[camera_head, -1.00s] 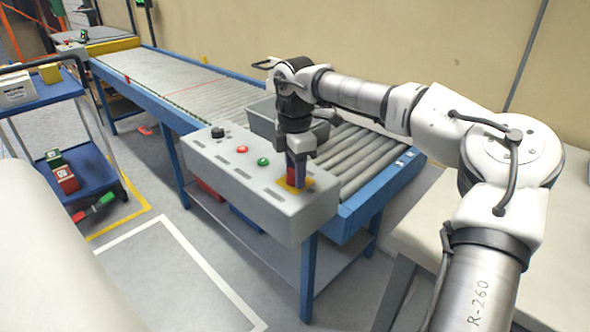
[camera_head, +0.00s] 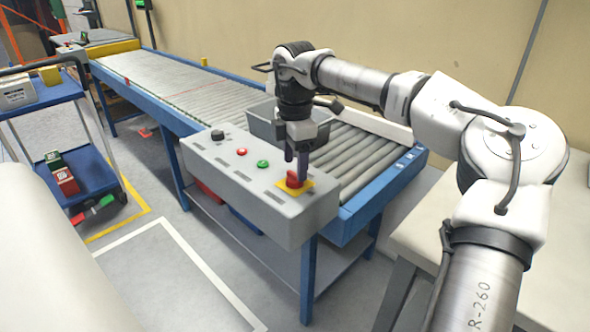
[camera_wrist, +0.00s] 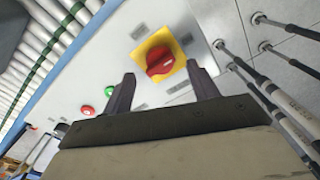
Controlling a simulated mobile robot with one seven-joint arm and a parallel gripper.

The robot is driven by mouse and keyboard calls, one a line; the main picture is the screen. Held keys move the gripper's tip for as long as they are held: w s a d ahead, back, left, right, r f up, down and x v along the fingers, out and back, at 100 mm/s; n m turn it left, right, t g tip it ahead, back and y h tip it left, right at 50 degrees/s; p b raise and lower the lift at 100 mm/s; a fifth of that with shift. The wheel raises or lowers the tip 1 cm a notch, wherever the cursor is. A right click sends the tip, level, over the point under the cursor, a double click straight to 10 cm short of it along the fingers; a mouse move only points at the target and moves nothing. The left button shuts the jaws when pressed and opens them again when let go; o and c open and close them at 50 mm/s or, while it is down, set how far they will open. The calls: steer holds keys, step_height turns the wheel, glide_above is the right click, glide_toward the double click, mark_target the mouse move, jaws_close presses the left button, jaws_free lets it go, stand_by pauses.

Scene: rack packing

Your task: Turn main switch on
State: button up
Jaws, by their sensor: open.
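The main switch is a red rotary knob (camera_head: 294,179) on a yellow square plate, at the near right end of the grey control box (camera_head: 240,205). In the wrist view the red knob (camera_wrist: 160,61) lies beyond and between the two fingertips, its grip bar slightly slanted. My gripper (camera_head: 296,168) is open and empty, just above and behind the knob. In the wrist view its dark fingers (camera_wrist: 160,80) are spread apart with the knob visible in the gap. I see no contact between fingers and knob.
On the same box are a green button (camera_head: 263,163), a red button (camera_head: 242,152) and a black knob (camera_head: 217,135). A grey bin (camera_head: 262,126) stands on the roller conveyor (camera_head: 365,160) close behind my gripper. A blue cart (camera_head: 40,95) stands at the left.

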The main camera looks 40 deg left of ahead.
mark_target(295, 174)
step_height(295, 174, up, 11)
steer(key=shift+f+p, duration=0.15)
steer(key=shift+p, duration=0.25)
stand_by(0.4)
